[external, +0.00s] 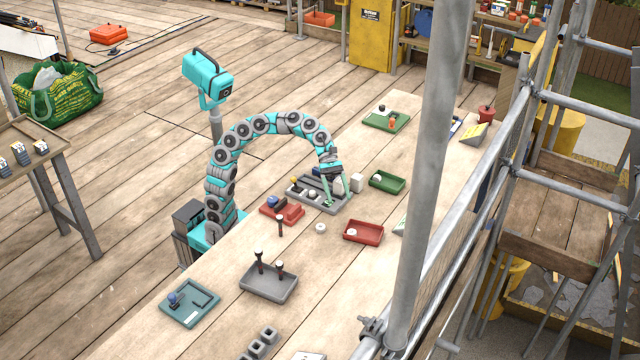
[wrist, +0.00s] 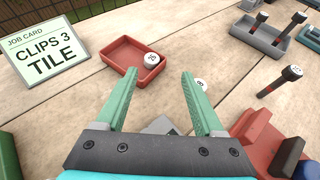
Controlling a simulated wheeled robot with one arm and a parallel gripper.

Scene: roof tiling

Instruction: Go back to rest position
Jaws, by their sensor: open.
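My gripper (wrist: 160,103) is open in the wrist view, with its two green fingers spread and nothing between them. A white numbered cap (wrist: 152,58) sits at that tray's edge. Another white cap (external: 321,227) lies on the table and is partly hidden by a finger in the wrist view.
A job card (wrist: 41,50) reading "CLIPS 3 TILE" stands on the table. A green tray (external: 387,182), a red block (external: 282,209), a grey tray with upright pegs (external: 268,285) and a teal tray (external: 189,303) are nearby. A scaffold pole (external: 430,190) rises at the table's right side.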

